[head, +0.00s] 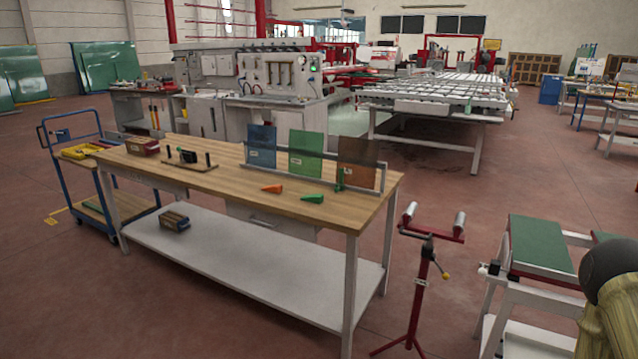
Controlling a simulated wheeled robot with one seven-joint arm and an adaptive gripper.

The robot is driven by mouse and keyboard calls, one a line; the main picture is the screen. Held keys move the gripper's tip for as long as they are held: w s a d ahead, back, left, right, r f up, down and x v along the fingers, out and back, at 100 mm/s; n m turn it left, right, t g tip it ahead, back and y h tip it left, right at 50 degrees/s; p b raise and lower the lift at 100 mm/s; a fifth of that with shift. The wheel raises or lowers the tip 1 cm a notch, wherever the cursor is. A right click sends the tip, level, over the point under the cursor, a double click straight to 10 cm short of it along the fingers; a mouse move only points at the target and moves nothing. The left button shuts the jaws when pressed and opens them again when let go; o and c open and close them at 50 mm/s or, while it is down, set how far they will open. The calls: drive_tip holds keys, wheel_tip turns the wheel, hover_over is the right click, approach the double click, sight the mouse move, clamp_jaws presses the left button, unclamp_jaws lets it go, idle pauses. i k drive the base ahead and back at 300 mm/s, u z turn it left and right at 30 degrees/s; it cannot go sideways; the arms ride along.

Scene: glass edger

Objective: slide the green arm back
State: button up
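A small upright green piece (340,180), which looks like the green arm, stands at the right part of a metal rack (300,172) on the wooden workbench (225,185). It is in front of a brown translucent panel (358,158). A green panel (306,153) and a blue panel (262,146) stand in the same rack to its left. The green piece is too small to tell how it joins the rack. My gripper is not in view; a dark rounded part at the lower right edge may be my arm.
A green wedge (313,198) and an orange wedge (272,188) lie in front of the rack. A red roller stand (425,270) and a green-topped trestle (541,245) stand right of the bench. A blue cart (80,165) is at left. Floor shows between bench and machines.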

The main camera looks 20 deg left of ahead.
sight(340, 186)
drive_tip(key=u, duration=0.65)
drive_tip(key=i, duration=1.4)
drive_tip(key=u, duration=0.35)
